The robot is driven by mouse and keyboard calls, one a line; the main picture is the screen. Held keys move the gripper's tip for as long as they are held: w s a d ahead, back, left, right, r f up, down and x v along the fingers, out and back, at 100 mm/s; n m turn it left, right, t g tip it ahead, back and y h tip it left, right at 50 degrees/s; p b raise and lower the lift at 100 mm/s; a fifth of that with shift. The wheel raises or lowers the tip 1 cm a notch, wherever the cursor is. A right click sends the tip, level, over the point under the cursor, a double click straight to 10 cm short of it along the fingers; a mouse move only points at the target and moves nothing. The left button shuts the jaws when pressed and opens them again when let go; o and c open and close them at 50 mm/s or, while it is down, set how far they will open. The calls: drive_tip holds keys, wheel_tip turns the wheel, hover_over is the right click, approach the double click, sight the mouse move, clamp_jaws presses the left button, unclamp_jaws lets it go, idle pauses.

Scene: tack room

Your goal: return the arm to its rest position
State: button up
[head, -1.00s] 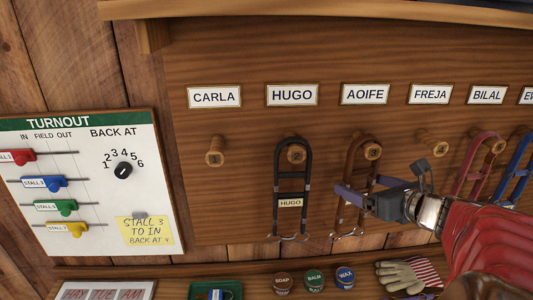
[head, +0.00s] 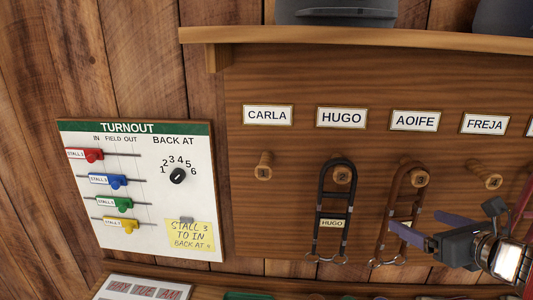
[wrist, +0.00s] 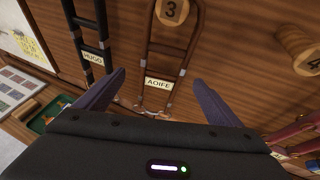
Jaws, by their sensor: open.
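My gripper (head: 420,226) is open and empty in the head view, in front of the lower part of the brown bridle (head: 398,212) on peg 3 under the AOIFE plate. In the wrist view my gripper's two purple fingers (wrist: 158,95) stand wide apart, with the brown bridle (wrist: 166,60) and its AOIFE tag seen between them. I see no contact with the bridle. Part of my arm shows at the lower right of the head view. My arm's rest position is not marked in any view.
The black HUGO bridle (head: 333,205) hangs on peg 2. Peg 1 (head: 264,165) under CARLA and peg 4 (head: 486,175) under FREJA are bare. The turnout board (head: 140,190) hangs at left. A shelf (head: 350,41) with dark items runs above.

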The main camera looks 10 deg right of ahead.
drive_tip(key=s+a+f+n+g, duration=0.3)
drive_tip(key=a+f+n+g, duration=0.35)
drive_tip(key=f+n, duration=0.75)
drive_tip(key=s+a+r+n+g, duration=0.1)
drive_tip(key=s+a+n, duration=0.3)
drive_tip(key=a+n, duration=0.5)
drive_tip(key=s+a+r+n, duration=0.3)
drive_tip(key=a+r+n, duration=0.1)
drive_tip(key=a+n, duration=0.6)
drive_tip(key=shift+s+r+n+g, duration=0.2)
drive_tip(key=shift+s+n+g, duration=0.15)
drive_tip(key=shift+n, duration=0.75)
drive_tip(key=shift+a, duration=0.2)
drive_tip(key=shift+c, duration=0.2)
